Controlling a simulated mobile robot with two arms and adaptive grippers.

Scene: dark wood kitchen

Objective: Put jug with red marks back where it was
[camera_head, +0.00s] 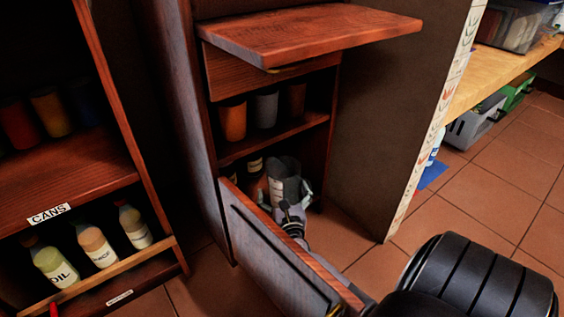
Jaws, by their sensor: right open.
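A dark grey jug (286,170) with a pale marked strip on its side stands upright inside the lower part of the open cabinet, on the right. The colour of its marks is too small to tell. My right gripper (284,196) is at the jug, with its fingers on either side of the jug's lower part, open. I cannot tell whether the fingers touch it. The jug's base is hidden behind the gripper and the cabinet door. My left gripper is not in view.
The lower cabinet door (270,255) stands open close beside my right arm. A raised wooden flap (310,30) juts out above. Bottles (255,165) stand left of the jug; several cups (266,108) sit on the shelf above. Tiled floor (490,195) is clear at right.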

